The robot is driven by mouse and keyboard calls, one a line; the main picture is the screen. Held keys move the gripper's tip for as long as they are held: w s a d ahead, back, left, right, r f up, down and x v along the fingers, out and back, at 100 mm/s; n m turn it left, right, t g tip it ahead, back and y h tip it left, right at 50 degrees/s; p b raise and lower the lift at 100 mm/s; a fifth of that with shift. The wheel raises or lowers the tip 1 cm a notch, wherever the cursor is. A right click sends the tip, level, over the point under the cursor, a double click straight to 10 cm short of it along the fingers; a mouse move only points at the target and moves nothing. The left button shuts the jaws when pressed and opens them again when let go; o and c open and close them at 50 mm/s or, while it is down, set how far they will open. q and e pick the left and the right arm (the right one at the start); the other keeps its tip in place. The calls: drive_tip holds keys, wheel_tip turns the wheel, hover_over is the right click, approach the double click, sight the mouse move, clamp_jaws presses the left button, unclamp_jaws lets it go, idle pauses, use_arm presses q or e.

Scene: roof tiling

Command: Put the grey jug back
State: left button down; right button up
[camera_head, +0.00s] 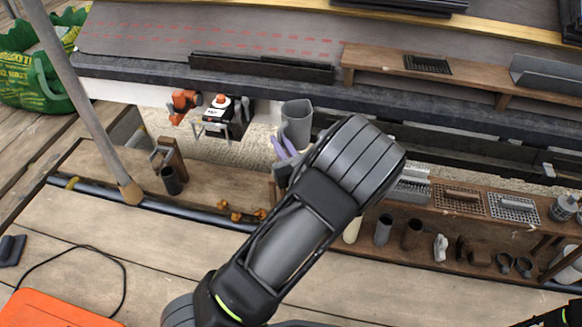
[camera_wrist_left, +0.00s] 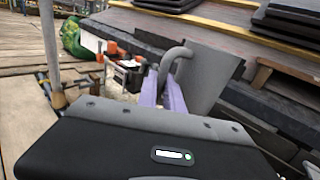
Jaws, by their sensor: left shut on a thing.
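The grey jug (camera_head: 297,122) is upright in front of the dark roof edge in the head view. In the left wrist view the jug (camera_wrist_left: 212,78) shows large, with its curved handle towards my gripper. My left gripper (camera_head: 285,147) has purple fingers and is shut on the jug's handle; the fingers (camera_wrist_left: 164,97) also show in the left wrist view. My left arm covers part of the shelf below. Whether the jug's base touches anything is hidden.
A wooden rack (camera_head: 480,222) with several tools and cups stands at the right. A dark cup (camera_head: 171,181) and a slanted grey pole (camera_head: 85,95) are at the left. A wooden bench (camera_head: 400,60) lies on the roof.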

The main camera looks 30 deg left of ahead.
use_arm(q)
wheel_tip(320, 180, down, 4)
drive_tip(key=shift+f+b, duration=0.15)
drive_tip(key=shift+b, duration=0.8)
wheel_tip(320, 180, down, 5)
drive_tip(key=b, duration=0.3)
